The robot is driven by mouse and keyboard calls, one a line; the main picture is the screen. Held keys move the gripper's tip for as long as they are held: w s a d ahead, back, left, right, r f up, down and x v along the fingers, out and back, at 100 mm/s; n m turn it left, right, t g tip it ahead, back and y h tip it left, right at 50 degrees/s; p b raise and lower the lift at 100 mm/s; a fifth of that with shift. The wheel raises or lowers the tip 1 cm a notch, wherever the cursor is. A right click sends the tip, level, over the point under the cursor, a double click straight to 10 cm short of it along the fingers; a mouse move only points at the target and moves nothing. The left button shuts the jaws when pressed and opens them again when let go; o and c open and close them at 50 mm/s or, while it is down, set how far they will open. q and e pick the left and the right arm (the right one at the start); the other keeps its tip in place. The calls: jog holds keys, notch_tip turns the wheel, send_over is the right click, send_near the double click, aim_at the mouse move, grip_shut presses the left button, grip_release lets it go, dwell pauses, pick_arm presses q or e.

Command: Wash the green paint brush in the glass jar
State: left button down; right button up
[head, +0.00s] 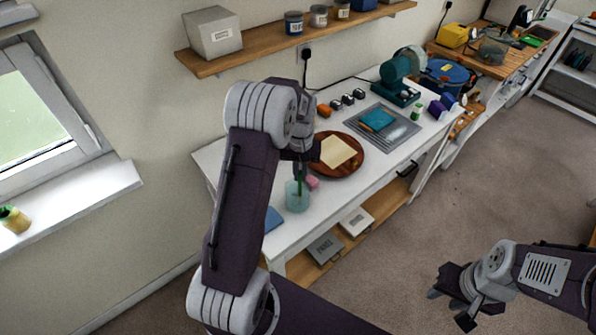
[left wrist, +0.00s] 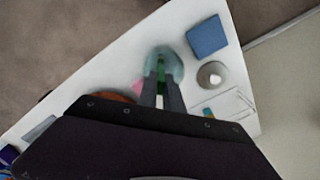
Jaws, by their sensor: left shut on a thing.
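The glass jar (head: 297,200) is a pale teal, see-through vessel standing upright near the left end of the white bench. It also shows in the left wrist view (left wrist: 175,62). My left gripper (head: 301,172) is above the jar, pointing down, shut on the green paint brush (head: 299,188). The brush's green part shows within the jar's outline, and also between the fingers in the left wrist view (left wrist: 161,76). How deep the brush tip reaches is unclear. My right gripper (head: 450,308) is open and empty over the floor at the lower right.
A pink block (head: 312,183) sits right beside the jar. A round wooden board (head: 350,168) with a pale sheet lies behind it to the right. A blue square (left wrist: 207,36) and a round grey item (left wrist: 212,75) lie near the jar. A wooden shelf (head: 270,48) hangs above.

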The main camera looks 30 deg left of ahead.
pick_arm(q)
jog(key=shift+w+r+p, duration=0.15)
jog(key=shift+w+p, duration=0.1)
jog(key=shift+p, duration=0.05)
jog(key=shift+w+a, duration=0.2)
jog(key=shift+w, duration=0.1)
jog(key=shift+s+a+p, duration=0.15)
jog(key=shift+a+p, duration=0.3)
jog(key=shift+a, duration=0.55)
jog(key=shift+s+d, duration=0.45)
jog(key=shift+s, duration=0.35)
